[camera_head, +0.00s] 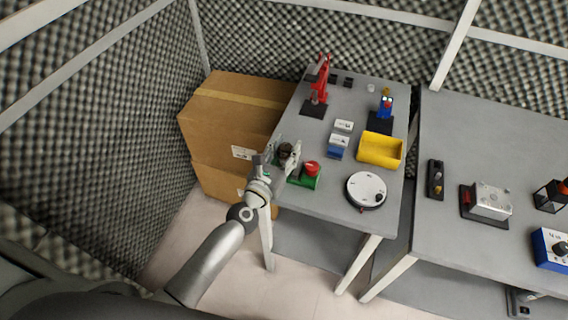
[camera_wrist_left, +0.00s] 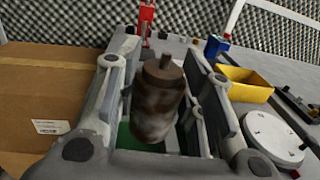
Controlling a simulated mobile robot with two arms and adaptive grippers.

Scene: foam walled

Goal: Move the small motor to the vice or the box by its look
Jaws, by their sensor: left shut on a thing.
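The small motor (camera_wrist_left: 156,104) is a brown, stained, rusty-looking cylinder with a narrower cap. It stands nearly upright between the fingers of my left gripper (camera_wrist_left: 165,110), which is shut on it. In the head view the left gripper (camera_head: 286,156) is at the near left edge of the table, and the motor (camera_head: 285,150) shows as a small dark shape. The yellow box (camera_head: 381,151) is open-topped and stands to the right; it also shows in the wrist view (camera_wrist_left: 243,85). I cannot surely tell which thing is the vice. My right gripper is not in view.
A green-based device with a red knob (camera_head: 312,168) is close beside the left gripper. A white round dial (camera_head: 366,189), blue-and-white small boxes (camera_head: 338,146), a red stand (camera_head: 320,85) and a blue device (camera_head: 386,104) share the table. A cardboard box (camera_head: 225,115) stands left.

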